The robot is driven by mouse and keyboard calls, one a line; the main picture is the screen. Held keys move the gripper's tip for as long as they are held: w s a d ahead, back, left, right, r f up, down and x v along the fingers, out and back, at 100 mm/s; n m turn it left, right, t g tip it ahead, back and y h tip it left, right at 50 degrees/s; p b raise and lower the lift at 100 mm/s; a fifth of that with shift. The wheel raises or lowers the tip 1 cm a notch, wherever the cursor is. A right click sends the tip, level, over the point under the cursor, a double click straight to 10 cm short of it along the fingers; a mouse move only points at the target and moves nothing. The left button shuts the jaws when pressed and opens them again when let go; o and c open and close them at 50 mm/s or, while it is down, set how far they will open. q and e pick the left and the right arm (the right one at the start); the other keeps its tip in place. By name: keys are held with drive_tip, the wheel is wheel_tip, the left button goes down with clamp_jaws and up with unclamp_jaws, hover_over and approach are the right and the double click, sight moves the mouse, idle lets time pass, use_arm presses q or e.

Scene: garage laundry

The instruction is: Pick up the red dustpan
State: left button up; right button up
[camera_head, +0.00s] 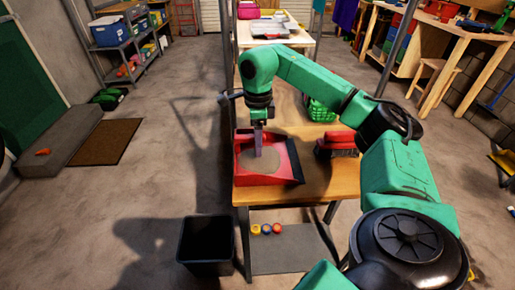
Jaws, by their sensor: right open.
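The red dustpan (284,165) lies on the near end of the wooden table, with a dark edge on its right side. A round grey-brown patch (265,164), which looks like dirt, lies inside it. My right gripper (258,153) points down over the dustpan from above. Its jaws are open, but they show edge-on, and I cannot tell whether the tips touch the pan. My left gripper is not in view.
A red and dark brush-like object (337,143) lies right of the dustpan. A green basket (320,110) stands farther back on the table (330,187). A black bin (206,246) stands on the floor at front left. Several small coloured items sit below the table.

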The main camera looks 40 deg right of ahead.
drive_tip(key=shift+s+f, duration=0.1)
drive_tip(key=shift+f, duration=0.75)
clamp_jaws()
drive_tip(key=shift+r, duration=0.15)
